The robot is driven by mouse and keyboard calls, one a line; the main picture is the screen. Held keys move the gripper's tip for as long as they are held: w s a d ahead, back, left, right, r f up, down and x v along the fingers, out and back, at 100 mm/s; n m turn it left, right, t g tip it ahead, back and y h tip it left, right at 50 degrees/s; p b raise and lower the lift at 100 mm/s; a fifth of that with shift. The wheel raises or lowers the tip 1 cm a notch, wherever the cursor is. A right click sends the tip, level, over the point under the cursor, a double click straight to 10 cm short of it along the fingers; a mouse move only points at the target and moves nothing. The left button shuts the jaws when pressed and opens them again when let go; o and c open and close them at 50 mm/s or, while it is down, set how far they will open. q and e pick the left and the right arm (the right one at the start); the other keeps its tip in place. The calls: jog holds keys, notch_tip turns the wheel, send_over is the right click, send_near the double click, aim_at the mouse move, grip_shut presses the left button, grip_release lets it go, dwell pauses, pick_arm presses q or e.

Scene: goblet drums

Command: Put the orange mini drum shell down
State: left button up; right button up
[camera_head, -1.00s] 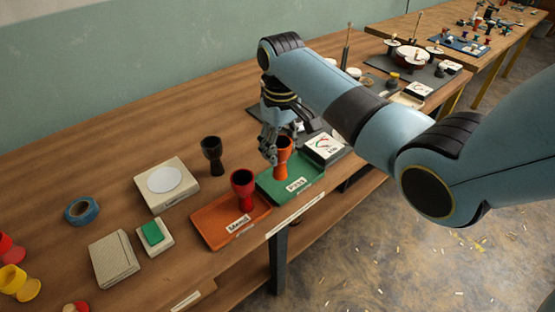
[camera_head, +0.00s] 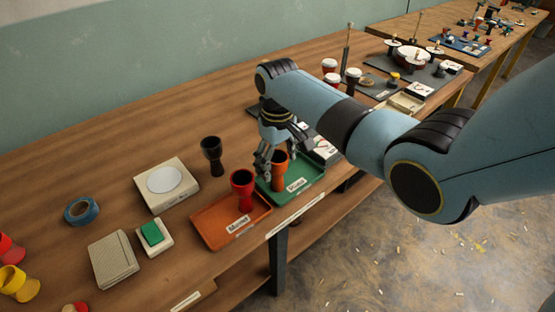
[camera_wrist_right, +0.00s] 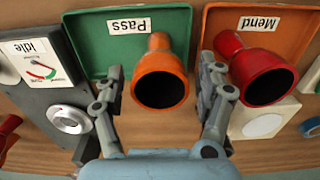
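The orange mini drum shell (camera_head: 279,171) stands upright on the green tray labelled "Pass" (camera_head: 309,189). In the right wrist view the shell (camera_wrist_right: 160,78) has its wide dark mouth toward the camera and its narrow stem over the green tray (camera_wrist_right: 100,50). My right gripper (camera_head: 270,166) is at the shell, and part of the shell is hidden behind its fingers. In the wrist view the fingers of the right gripper (camera_wrist_right: 160,65) are spread on either side of the shell with gaps showing. My left gripper is not in view.
A red shell (camera_head: 243,189) stands on the orange "Mend" tray (camera_head: 218,234) close beside my right gripper. A black shell (camera_head: 212,155) stands behind. A grey device with a dial marked "Idle" (camera_wrist_right: 40,65) borders the green tray. Bare table lies at the back left.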

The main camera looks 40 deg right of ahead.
jog(key=shift+r, duration=0.15)
jog(key=shift+r, duration=0.35)
notch_tip(320, 180, up, 11)
jog(key=shift+r+p, duration=0.2)
jog(key=shift+p, duration=0.1)
jog(key=s+f+b, duration=0.5)
jog(key=s+f, duration=1)
jog(key=f, duration=0.4)
jog(key=s+f+b, duration=0.6)
jog(key=s+f, duration=1)
jog(key=f, duration=0.3)
jog(key=s+f+b, duration=0.5)
jog(key=s+f, duration=1.1)
jog(key=f, duration=0.3)
jog(key=shift+f+m+t+h, duration=0.25)
jog(key=shift+m+t+h, duration=0.05)
jog(key=shift+t+h, duration=0.1)
